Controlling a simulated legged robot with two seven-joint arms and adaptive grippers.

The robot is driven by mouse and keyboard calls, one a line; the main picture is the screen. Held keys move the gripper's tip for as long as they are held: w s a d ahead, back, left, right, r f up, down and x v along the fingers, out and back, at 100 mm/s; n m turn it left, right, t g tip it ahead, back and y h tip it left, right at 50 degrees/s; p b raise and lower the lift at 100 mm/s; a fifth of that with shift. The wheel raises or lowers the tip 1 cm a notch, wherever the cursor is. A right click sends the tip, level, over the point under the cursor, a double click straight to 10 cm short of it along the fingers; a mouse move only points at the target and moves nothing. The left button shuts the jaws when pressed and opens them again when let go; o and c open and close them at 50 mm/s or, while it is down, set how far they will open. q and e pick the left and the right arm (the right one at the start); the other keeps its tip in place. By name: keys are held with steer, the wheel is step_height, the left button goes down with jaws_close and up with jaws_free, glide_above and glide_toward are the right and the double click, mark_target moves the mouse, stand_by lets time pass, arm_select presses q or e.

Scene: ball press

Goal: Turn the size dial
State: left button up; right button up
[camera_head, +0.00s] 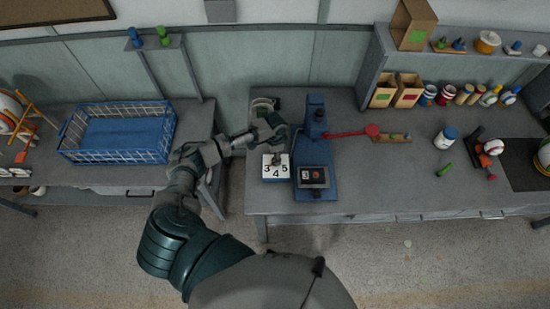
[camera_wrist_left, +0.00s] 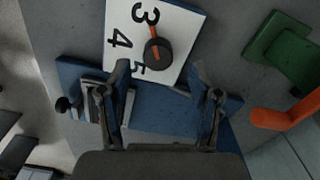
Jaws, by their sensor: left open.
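The size dial is a round black knob (camera_wrist_left: 158,53) with an orange pointer line, on a white plate (camera_wrist_left: 182,22) marked 3, 4 and 5. In the left wrist view the pointer runs up, toward the side of the 3. The white plate also shows in the head view (camera_head: 276,174), left of the blue press (camera_head: 315,150). My left gripper (camera_wrist_left: 158,74) is open; its two fingers are on either side below the knob in the picture, with nothing between them. In the head view the gripper (camera_head: 276,130) is just behind the plate. My right gripper is not in view.
The press has a red lever (camera_head: 352,132) reaching right. A blue wire basket (camera_head: 118,132) stands on the left table. Bottles, boxes and a green marker (camera_head: 445,170) are on the right of the bench. The bench front right of the press is clear.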

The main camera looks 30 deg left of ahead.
arm_select(q)
step_height(320, 180, up, 8)
steer(key=shift+f, duration=0.1)
stand_by(0.5)
